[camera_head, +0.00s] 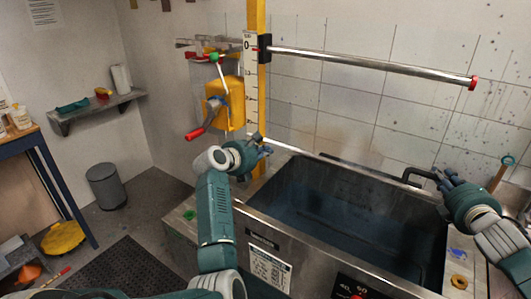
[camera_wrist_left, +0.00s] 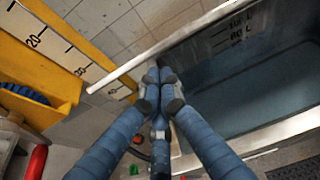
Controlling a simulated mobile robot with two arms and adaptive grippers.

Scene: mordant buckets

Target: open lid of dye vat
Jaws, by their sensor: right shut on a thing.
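The dye vat (camera_head: 262,232) is a steel tub standing against the tiled wall. Its dark inside, with a bluish tint, shows from above, and volume marks show on its inner wall in the left wrist view. No lid lies across the opening. A thin bright metal edge runs along the back of it. My right gripper (camera_head: 444,180) is at the back right corner, shut on a black bent handle (camera_head: 413,174); its fingers hide part of the grip. My left gripper (camera_head: 262,151) is at the back left corner, its fingertips (camera_wrist_left: 160,92) together by the metal edge, with nothing visible between them.
A yellow post with a scale (camera_head: 251,75) rises behind my left gripper and carries a horizontal steel bar (camera_head: 365,63) above the vat. A yellow winch (camera_head: 228,105) with a red-handled crank (camera_head: 201,120) is beside the post. A grey bin (camera_head: 106,186) stands on the floor at left.

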